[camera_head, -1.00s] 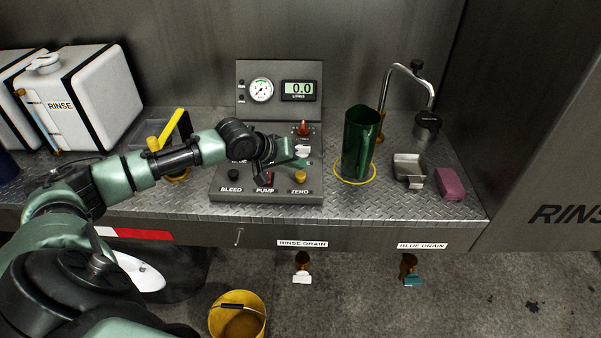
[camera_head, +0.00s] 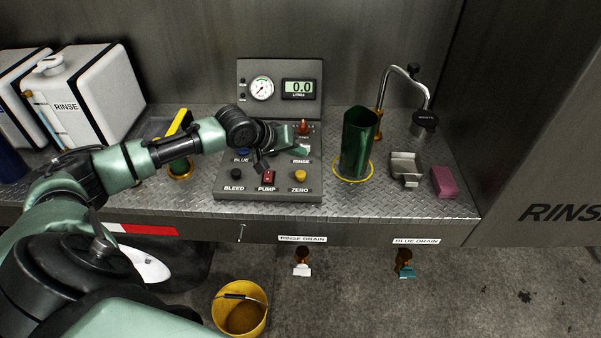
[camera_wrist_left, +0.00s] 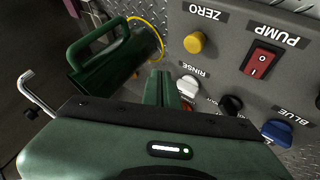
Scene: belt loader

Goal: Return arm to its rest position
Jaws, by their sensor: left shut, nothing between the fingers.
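My left arm reaches in from the left in the head view, over the worktop. My left gripper (camera_head: 303,149) is shut and empty, above the upper part of the control panel (camera_head: 230,187), near the RINSE label. In the left wrist view the closed fingers (camera_wrist_left: 161,88) point toward the panel, beside the white RINSE knob (camera_wrist_left: 188,85). The red PUMP switch (camera_head: 267,177) and yellow ZERO button (camera_head: 300,175) show in front of the gripper. The arm hides part of the panel's left side. My right gripper is not in view.
A green jug (camera_head: 357,142) stands in a yellow ring right of the panel. A white RINSE tank (camera_head: 87,95) stands at the left. A yellow bucket (camera_head: 241,318) is on the floor.

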